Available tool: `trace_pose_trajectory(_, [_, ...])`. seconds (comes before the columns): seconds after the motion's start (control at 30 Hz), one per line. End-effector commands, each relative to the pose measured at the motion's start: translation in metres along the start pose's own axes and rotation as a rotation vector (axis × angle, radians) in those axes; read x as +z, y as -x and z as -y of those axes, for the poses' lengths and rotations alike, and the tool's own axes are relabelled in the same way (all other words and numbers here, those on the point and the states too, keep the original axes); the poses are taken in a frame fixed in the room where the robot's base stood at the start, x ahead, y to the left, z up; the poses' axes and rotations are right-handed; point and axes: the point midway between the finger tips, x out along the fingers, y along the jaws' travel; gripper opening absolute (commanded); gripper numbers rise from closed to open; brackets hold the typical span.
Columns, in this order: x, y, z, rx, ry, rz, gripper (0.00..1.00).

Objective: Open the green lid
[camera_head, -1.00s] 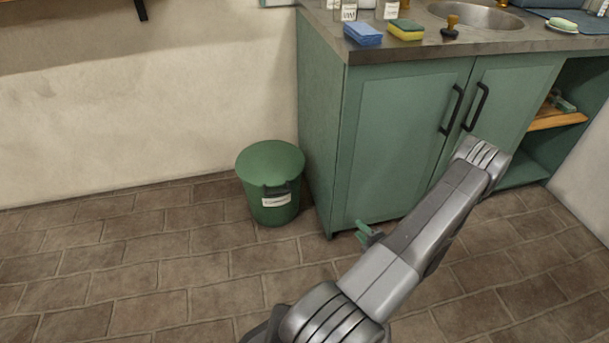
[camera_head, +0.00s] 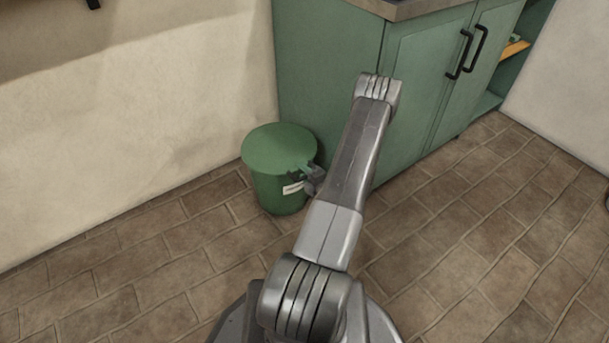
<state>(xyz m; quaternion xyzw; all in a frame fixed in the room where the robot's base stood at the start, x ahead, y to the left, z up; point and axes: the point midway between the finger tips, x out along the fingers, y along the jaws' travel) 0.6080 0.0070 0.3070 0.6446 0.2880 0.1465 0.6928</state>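The green lid (camera_head: 279,148) lies flat and closed on top of a round green bin (camera_head: 272,190). My gripper (camera_head: 306,172) is at the front right edge of the lid, near the rim and the label. It overlaps the bin in the picture, and I cannot tell whether it touches the lid. Its fingers are small and partly hidden by my arm, so their opening is unclear.
The green cabinet (camera_head: 408,95) with black handles stands close behind and right of the bin. The pale wall (camera_head: 130,110) is behind and left. The tiled floor (camera_head: 150,270) is clear in front and to both sides.

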Motion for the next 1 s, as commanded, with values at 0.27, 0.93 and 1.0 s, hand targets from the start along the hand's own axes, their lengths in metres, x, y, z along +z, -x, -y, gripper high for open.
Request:
trace_pose_trajectory(0.27, [0.000,-0.001,0.000,0.000,0.000,0.000,0.32])
trace_pose_trajectory(0.93, [0.009,0.011,-0.018,-0.054,0.001,0.001,0.00])
trace_pose_trajectory(1.0, [0.013,0.016,-0.027,-0.080,0.000,0.002,0.00])
